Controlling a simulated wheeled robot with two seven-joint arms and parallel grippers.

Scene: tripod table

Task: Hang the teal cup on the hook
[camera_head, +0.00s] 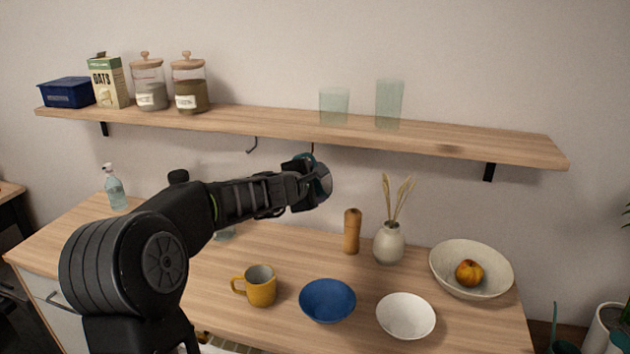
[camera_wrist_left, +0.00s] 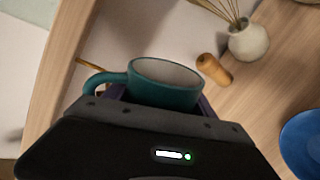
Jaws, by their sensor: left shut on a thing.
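The teal cup (camera_wrist_left: 168,82) shows in the left wrist view, held in my left gripper, with its handle out to the left and its opening visible. In the head view my left gripper (camera_head: 308,184) is raised under the shelf, and only a bit of the cup (camera_head: 324,176) shows past it. The gripper is shut on the cup. One hook (camera_head: 253,145) hangs under the shelf to the left of the gripper. Another hook (camera_head: 312,148) shows just above the gripper, its lower part hidden. I cannot tell whether the cup touches it. My right gripper is not in view.
The wooden shelf (camera_head: 450,144) holds jars, a box and two glasses (camera_head: 334,105). On the counter stand a yellow mug (camera_head: 261,286), blue bowl (camera_head: 327,300), white bowl (camera_head: 406,316), wooden mill (camera_head: 352,231), vase (camera_head: 389,243) and fruit bowl (camera_head: 490,288). A spray bottle (camera_head: 115,190) is at left.

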